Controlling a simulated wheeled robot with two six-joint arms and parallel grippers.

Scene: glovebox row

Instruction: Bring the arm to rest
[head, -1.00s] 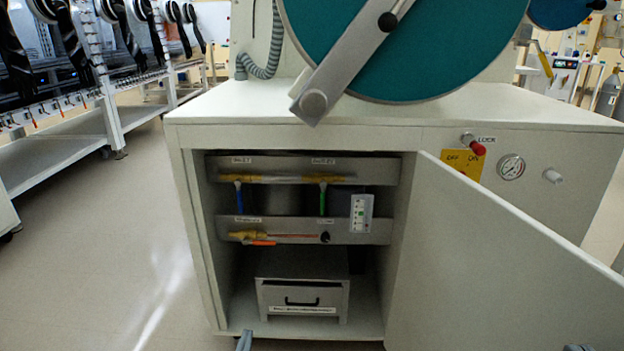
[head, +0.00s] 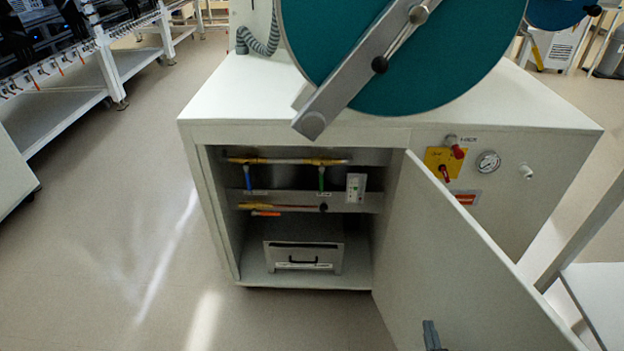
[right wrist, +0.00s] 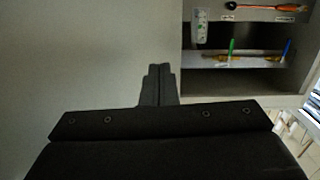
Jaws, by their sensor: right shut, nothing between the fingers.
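My right gripper (head: 432,335) shows at the bottom of the head view, in front of the open cabinet door (head: 440,240). In the right wrist view its two dark fingers (right wrist: 157,85) are together and hold nothing. That view is turned over, with the door's pale surface (right wrist: 80,60) filling the left side and the cabinet's inside at the upper right. I cannot tell how far the fingers are from the door. My left gripper is not in view.
The open cabinet (head: 225,220) holds pipes with blue and green handles and a metal drawer box (head: 303,258). A large teal disc (head: 440,60) with a metal bar is above. A white table (head: 600,300) stands at right. The floor (head: 110,260) at left is clear.

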